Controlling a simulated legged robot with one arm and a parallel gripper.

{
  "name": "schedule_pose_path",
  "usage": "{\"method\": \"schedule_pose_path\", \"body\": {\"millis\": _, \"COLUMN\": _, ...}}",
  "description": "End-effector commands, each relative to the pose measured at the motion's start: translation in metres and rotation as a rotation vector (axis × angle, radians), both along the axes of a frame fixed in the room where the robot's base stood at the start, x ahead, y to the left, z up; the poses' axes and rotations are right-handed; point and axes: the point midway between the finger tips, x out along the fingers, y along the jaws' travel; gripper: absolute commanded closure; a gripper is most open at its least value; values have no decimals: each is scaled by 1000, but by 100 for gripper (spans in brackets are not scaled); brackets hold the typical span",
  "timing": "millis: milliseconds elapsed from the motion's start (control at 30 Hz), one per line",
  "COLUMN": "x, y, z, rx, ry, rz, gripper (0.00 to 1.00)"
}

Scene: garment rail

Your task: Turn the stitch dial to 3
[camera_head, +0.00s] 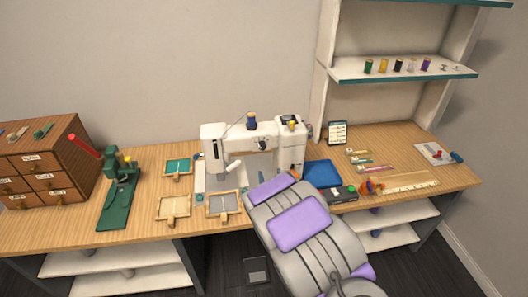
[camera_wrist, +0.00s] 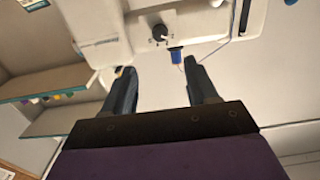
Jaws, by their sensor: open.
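The white sewing machine (camera_head: 222,136) stands on the wooden table, in the middle of the head view. Its round dark stitch dial (camera_head: 263,145) is on the upper front, below the top edge. In the wrist view the machine (camera_wrist: 105,25) appears upside down along the top. The dial (camera_wrist: 160,33) shows there with a pale pointer mark; its numbers are too small to read. My gripper (camera_wrist: 162,85) is open and empty, its two dark fingers apart and pointing toward the machine. The dial lies beyond the fingertips, roughly between them, not touched. My arm hides the gripper in the head view.
A blue thread spool (camera_head: 252,120) stands on top of the machine. Wooden frames (camera_head: 223,205) lie before it, a blue tray (camera_head: 322,174) to its right. A green press (camera_head: 120,190) and drawer cabinet (camera_head: 45,165) are left. A shelf (camera_head: 405,72) holds spools.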

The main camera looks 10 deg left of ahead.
Motion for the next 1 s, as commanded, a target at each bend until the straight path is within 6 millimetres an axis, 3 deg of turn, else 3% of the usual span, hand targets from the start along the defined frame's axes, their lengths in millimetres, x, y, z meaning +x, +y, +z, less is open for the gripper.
{"method": "schedule_pose_path", "body": {"millis": 500, "x": 72, "y": 20, "z": -1, "rx": 2, "ry": -2, "rz": -2, "gripper": 42}}
{"method": "schedule_pose_path", "body": {"millis": 1000, "x": 128, "y": 37, "z": -1, "rx": 1, "ry": 0, "rz": -2, "gripper": 42}}
